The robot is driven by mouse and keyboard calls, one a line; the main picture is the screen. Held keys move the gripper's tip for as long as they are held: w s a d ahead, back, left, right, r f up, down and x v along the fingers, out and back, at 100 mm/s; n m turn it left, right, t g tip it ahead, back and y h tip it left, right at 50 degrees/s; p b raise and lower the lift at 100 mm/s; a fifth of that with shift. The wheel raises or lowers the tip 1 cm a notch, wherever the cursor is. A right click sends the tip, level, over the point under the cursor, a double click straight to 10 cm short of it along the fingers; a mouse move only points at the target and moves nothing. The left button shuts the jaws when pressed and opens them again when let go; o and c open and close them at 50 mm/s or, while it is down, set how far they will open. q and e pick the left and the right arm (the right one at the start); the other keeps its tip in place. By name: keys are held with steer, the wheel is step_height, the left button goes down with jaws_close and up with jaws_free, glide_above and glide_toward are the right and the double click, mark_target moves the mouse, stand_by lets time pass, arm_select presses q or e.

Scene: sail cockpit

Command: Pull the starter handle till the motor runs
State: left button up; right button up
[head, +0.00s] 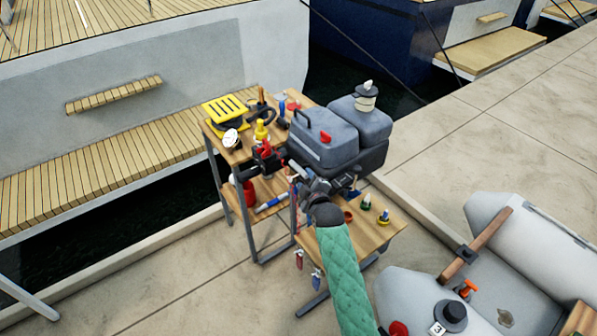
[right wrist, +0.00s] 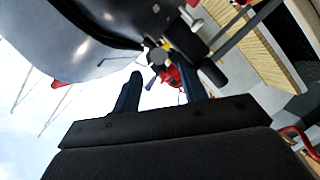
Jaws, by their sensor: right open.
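The grey cowl (right wrist: 90,35) fills the upper left there. My left gripper is out of view.
Small bottles (head: 383,217) stand on the right board. A grey inflatable boat (head: 490,215) lies at right. Open pavement (head: 180,280) is in front.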

mark_target(301, 172)
steer(key=p+x, duration=0.1)
steer(key=x, duration=0.4)
steer(key=shift+a+p, duration=0.1)
steer(key=shift+p, duration=0.2)
steer(key=shift+p+x, duration=0.3)
steer(key=shift+x, duration=0.7)
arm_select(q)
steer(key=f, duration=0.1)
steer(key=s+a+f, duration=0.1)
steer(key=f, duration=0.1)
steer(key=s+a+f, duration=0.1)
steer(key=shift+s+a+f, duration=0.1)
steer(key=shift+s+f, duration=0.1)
arm_select(e)
steer(key=shift+f, duration=0.1)
jaws_close()
